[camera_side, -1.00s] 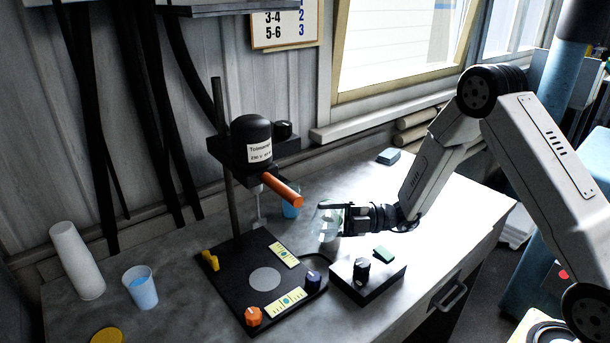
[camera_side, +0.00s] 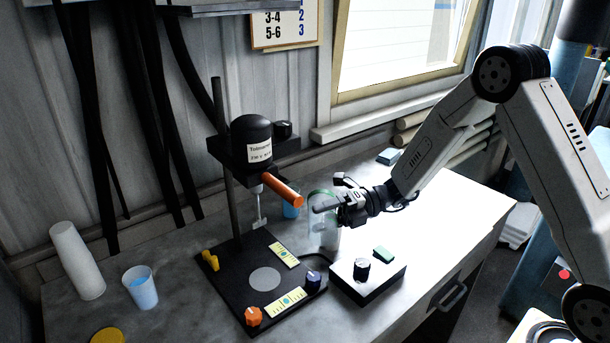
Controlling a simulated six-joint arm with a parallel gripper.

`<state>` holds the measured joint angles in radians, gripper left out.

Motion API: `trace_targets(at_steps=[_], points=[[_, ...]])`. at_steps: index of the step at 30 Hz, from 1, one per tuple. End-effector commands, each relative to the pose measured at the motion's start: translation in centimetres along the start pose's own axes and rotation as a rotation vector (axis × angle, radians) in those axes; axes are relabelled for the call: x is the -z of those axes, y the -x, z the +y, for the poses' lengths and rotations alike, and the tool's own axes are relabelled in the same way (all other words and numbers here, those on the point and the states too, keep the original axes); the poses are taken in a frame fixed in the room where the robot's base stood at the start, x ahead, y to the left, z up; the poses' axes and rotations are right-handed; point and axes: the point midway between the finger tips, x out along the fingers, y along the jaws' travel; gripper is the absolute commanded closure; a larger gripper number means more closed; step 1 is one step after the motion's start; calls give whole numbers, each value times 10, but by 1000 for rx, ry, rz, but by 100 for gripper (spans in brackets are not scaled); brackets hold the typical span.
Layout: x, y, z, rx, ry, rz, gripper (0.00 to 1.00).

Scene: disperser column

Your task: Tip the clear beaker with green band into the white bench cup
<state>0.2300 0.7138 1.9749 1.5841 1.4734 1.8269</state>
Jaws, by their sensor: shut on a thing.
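The clear beaker with its green band (camera_side: 318,230) is in my gripper (camera_side: 328,204), to the right of the orange handle. My gripper is shut on it, with the fingers across its upper part, and the beaker looks close to upright. A pale white shape (camera_side: 333,241) shows low at the beaker's right side. It may be the white bench cup, but the beaker and glare make it hard to tell. What the beaker holds cannot be made out.
The disperser stand (camera_side: 250,140) with its black base plate (camera_side: 235,290) is to the left. A black control box (camera_side: 367,280) stands in front. A blue cup (camera_side: 291,206) stands behind.

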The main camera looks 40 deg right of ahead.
Motion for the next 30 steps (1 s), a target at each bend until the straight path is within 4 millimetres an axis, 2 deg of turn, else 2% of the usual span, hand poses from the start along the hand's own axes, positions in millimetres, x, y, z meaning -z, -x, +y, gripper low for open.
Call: trace_targets(at_steps=[3,14,24,30], points=[[2,-3,8,54,192,70,96],[8,-7,22,133,711,237,96],[13,-8,34,95,1146,363,96],[15,-7,41,31,1330,422,96]])
